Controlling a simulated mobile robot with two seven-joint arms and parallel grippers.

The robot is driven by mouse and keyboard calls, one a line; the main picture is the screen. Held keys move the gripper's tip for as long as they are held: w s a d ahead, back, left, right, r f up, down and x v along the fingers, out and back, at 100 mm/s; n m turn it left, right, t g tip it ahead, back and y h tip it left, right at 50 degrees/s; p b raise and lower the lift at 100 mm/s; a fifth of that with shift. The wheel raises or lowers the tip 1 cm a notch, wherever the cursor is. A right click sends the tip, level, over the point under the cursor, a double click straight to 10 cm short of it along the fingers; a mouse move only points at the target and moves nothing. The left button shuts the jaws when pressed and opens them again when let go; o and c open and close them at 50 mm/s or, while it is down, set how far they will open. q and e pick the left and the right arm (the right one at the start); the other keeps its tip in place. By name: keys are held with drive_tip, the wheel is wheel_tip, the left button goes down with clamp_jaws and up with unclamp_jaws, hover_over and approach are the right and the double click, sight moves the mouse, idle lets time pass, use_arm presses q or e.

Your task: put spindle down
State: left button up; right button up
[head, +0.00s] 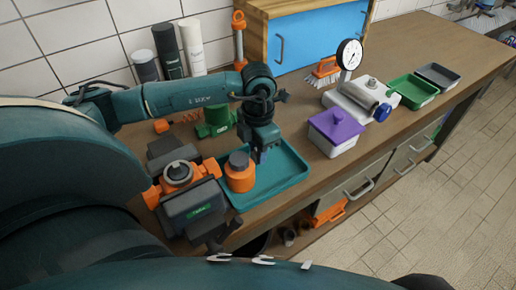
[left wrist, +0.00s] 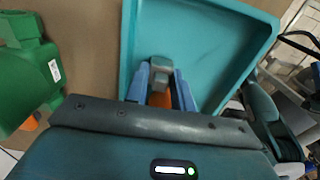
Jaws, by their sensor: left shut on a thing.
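My left gripper (head: 258,157) is above the teal tray (head: 287,172), its fingers pointing down. An orange body with a grey cap, which looks like the spindle (head: 240,180), shows at the tray's left end, right beside the fingers. In the left wrist view, the blue fingers of my left gripper (left wrist: 160,92) are shut on a piece with a grey end (left wrist: 159,63) and some orange below it. The tray (left wrist: 200,30) lies beneath. The fingers hide much of the held piece; I cannot tell whether it touches the tray floor. My right gripper is not in view.
A dark valve unit with orange flanges (head: 190,200) stands left of the tray. A green pump (head: 215,120) is behind it. A purple-lidded box (head: 336,128) stands to the right, near a gauge (head: 349,54). The tray's right half is clear.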

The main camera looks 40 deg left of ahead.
use_arm(q)
drive_tip(key=shift+f, duration=0.35)
drive_tip(key=o, duration=1)
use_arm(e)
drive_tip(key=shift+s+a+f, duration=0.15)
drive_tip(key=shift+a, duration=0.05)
use_arm(q)
drive_tip(key=shift+r, duration=0.1)
drive_tip(key=shift+r, duration=0.25)
wheel_tip(320, 180, up, 12)
drive_tip(key=shift+f+b, duration=0.15)
drive_tip(key=shift+b, duration=0.65)
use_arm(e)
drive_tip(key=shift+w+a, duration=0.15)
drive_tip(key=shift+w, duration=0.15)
